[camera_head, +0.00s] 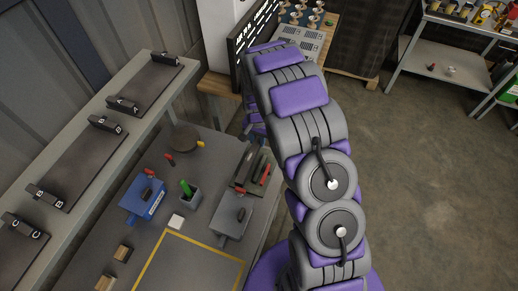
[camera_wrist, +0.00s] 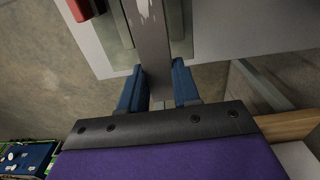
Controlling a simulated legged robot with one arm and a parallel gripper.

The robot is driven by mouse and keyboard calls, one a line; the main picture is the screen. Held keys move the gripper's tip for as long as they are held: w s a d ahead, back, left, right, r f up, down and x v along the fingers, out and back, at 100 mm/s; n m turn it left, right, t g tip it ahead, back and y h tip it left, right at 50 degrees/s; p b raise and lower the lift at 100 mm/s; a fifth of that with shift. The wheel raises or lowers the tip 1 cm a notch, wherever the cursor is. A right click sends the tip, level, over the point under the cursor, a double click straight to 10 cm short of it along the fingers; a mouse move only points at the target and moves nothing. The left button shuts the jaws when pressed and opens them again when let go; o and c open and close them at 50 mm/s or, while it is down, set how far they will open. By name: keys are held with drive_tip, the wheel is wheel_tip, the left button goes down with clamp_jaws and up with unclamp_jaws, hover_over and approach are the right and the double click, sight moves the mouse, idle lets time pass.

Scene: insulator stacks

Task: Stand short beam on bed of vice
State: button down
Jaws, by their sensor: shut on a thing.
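My gripper (camera_wrist: 160,88) has blue fingers, shut on the sides of a grey beam (camera_wrist: 149,45) in the wrist view. The beam runs up out of the picture and has a pale worn patch near the top edge. Its far end is out of view, so I cannot tell its full length. Long dark vice beds lie on the left bench between lettered jaws: the A bed (camera_head: 146,88), the B bed (camera_head: 78,163) and part of the C bed (camera_head: 14,262).
A red object (camera_wrist: 80,9) shows beside the beam. Open floor (camera_head: 420,180) lies right.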

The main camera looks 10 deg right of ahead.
sight(261, 151)
drive_tip(key=shift+a+f, duration=0.65)
drive_tip(key=shift+f, duration=0.15)
drive_tip(key=d+f, duration=0.2)
drive_tip(key=f, duration=0.1)
drive_tip(key=shift+s+d+f+b, duration=0.1)
drive_tip(key=shift+d+b, duration=0.15)
drive_tip(key=shift+b, duration=0.1)
drive_tip(key=shift+a, duration=0.3)
drive_tip(key=c, duration=1)
unclamp_jaws()
drive_tip(key=shift+a, duration=0.5)
drive_tip(key=shift+o, duration=1)
drive_tip(key=shift+d, duration=0.5)
wheel_tip(261, 151, up, 12)
drive_tip(key=shift+r+p, duration=0.15)
drive_tip(key=shift+p, duration=0.95)
drive_tip(key=shift+a+r, duration=0.1)
drive_tip(key=shift+r, duration=0.2)
drive_tip(key=s+r+n, duration=0.3)
drive_tip(key=s+r, duration=1.2)
drive_tip(key=s, duration=0.1)
drive_tip(key=s+r+n+g, duration=0.1)
drive_tip(key=s+r+n, duration=0.1)
drive_tip(key=s, duration=0.9)
drive_tip(key=s+r+n, duration=0.1)
drive_tip(key=s+r, duration=0.2)
drive_tip(key=s, duration=0.9)
drive_tip(key=shift+r+n+g, duration=0.15)
drive_tip(key=shift+n+g, duration=0.25)
